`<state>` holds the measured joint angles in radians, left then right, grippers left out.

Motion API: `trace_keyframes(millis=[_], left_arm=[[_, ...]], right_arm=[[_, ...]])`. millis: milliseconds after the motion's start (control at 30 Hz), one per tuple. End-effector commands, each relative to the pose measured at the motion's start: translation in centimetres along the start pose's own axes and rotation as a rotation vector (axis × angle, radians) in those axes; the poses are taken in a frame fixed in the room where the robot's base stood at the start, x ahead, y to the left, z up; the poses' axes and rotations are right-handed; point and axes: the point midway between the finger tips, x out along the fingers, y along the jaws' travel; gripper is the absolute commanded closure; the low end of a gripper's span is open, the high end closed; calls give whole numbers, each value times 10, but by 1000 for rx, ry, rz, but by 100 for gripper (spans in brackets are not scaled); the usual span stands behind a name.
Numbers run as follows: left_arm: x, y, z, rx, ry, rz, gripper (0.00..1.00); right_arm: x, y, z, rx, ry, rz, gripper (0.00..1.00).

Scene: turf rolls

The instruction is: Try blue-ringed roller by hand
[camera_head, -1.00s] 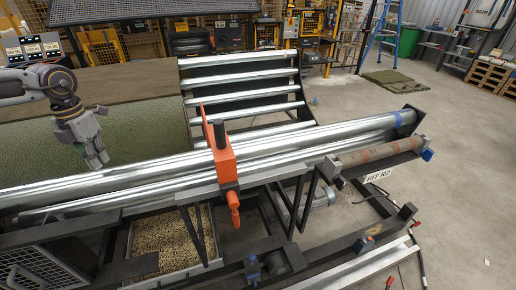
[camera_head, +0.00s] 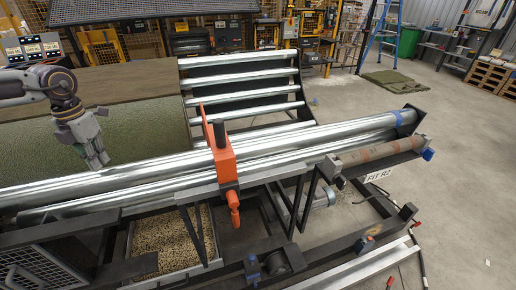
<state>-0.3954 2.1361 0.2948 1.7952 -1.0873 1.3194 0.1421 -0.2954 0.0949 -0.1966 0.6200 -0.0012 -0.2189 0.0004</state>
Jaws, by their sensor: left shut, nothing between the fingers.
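The blue-ringed roller (camera_head: 310,137) is a long shiny metal tube lying across the frame. Its blue ring (camera_head: 399,118) is near the right end. My left gripper (camera_head: 99,162) points down just behind the roller's left part, over the green turf. It is shut and empty. In this view its fingertips are close to the roller's back edge; I cannot tell whether they touch. An orange clamp-like part (camera_head: 220,150) stands across the rollers and hides a short stretch of them. My right gripper is not in view.
A second metal roller (camera_head: 150,194) lies in front. A brown roller (camera_head: 375,153) sits at the right by a "FIT R2" sign (camera_head: 378,175). A conveyor of metal rollers (camera_head: 240,83) is behind. A tray of grain-like bits (camera_head: 165,240) is below. Open floor lies right.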

Motion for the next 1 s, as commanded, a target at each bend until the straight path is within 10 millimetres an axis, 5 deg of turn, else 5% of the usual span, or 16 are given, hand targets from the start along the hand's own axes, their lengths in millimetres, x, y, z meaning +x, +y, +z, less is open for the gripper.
trace_keyframes(millis=[1000], left_arm=[[13, 0, 0, 0, 0, 0, 100]], right_arm=[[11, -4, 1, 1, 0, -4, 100]])
